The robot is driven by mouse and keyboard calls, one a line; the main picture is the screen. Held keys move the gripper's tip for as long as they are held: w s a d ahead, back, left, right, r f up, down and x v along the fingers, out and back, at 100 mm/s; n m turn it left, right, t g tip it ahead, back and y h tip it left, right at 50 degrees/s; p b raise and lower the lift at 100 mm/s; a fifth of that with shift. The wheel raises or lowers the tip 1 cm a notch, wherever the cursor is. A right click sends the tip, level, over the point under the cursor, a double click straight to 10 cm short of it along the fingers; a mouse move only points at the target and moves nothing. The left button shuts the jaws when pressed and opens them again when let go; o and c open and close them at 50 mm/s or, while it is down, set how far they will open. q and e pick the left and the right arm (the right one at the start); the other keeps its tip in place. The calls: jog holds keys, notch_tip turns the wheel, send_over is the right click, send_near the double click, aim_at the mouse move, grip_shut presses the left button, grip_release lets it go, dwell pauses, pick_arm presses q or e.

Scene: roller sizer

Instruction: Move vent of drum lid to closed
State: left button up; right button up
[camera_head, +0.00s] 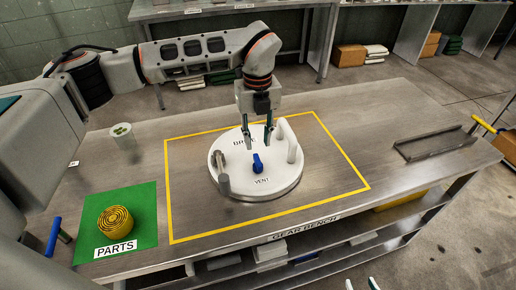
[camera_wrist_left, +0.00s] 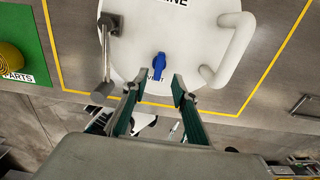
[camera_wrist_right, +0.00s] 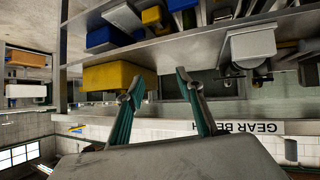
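The white round drum lid (camera_head: 235,188) lies on the bench inside a yellow outline. Its blue vent handle (camera_head: 257,163) sits near the front of the lid, beside the printed word VENT. The vent handle (camera_wrist_left: 159,66) also shows in the left wrist view, upright in the picture. My left gripper (camera_head: 258,145) is over the lid, pointing down, just behind the vent handle in the head view. It is open and empty, its fingertips apart. My right gripper (camera_wrist_right: 160,78) is open and empty, facing the bench's shelves; its tips show at the head view's bottom edge.
The lid carries a grey lever (camera_head: 222,175) at left and a white bar handle (camera_head: 291,143) at right. A green PARTS mat (camera_head: 140,200) holds a yellow coiled item (camera_head: 115,221). A metal tray (camera_head: 435,145) lies at right. The bench between lid and tray is clear.

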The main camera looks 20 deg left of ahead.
aim_at(258, 160)
pick_arm(q)
jog(key=shift+s+f, duration=0.2)
jog(key=shift+f, duration=0.15)
notch_tip(258, 160, down, 7)
jog(key=shift+d+r+p, duration=0.1)
jog(key=shift+p, duration=0.35)
grip_shut()
